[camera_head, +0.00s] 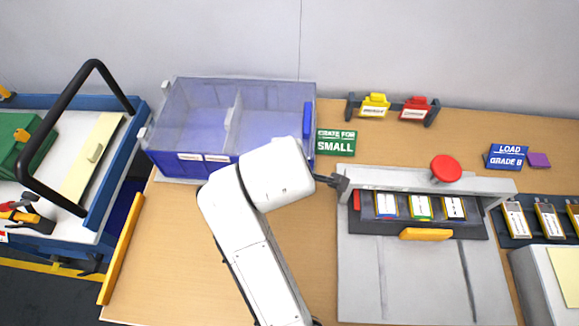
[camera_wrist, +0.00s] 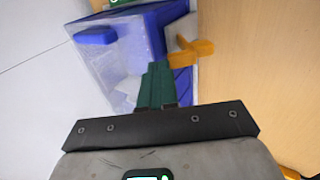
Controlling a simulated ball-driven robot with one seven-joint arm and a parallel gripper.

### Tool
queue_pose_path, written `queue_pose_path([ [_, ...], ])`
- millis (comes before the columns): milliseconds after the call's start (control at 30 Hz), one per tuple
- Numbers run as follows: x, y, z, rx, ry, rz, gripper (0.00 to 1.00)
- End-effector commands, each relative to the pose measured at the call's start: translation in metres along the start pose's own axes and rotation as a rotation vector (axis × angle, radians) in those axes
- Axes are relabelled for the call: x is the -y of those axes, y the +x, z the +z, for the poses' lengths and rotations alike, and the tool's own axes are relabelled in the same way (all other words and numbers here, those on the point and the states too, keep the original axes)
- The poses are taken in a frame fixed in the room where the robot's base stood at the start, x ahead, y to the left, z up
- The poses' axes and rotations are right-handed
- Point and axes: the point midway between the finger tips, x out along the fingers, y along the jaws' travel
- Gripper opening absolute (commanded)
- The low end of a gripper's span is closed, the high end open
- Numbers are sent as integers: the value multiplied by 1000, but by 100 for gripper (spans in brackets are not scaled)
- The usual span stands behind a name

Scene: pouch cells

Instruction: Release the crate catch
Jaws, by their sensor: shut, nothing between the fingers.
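The crate (camera_head: 205,167) is a clear bin with a blue front and a divider, at the back left of the table. In the wrist view its clear wall (camera_wrist: 110,65) lies left of my fingers. An orange catch (camera_wrist: 190,51) sticks out by the crate's blue front, just right of and beyond my fingertips. My gripper (camera_wrist: 157,68) has dark green fingers, shut and empty, close beside the catch. I cannot tell whether they touch it.
A green sign (camera_head: 336,142) stands right of the crate. A grey fixture (camera_head: 385,275) with a red knob (camera_head: 446,168) and several pouch cells is at right. A blue-edged cart (camera_head: 110,200) with a black handle is at left. The wooden table front left is clear.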

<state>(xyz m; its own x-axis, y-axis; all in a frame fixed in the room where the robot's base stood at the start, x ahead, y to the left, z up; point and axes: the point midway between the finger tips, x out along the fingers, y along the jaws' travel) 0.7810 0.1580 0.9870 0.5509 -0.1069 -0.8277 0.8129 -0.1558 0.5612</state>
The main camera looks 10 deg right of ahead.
Motion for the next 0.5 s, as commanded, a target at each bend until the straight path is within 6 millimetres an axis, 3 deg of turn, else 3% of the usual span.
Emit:
queue_pose_path([
  [500, -5, 7, 1, 3, 3, -8, 0],
])
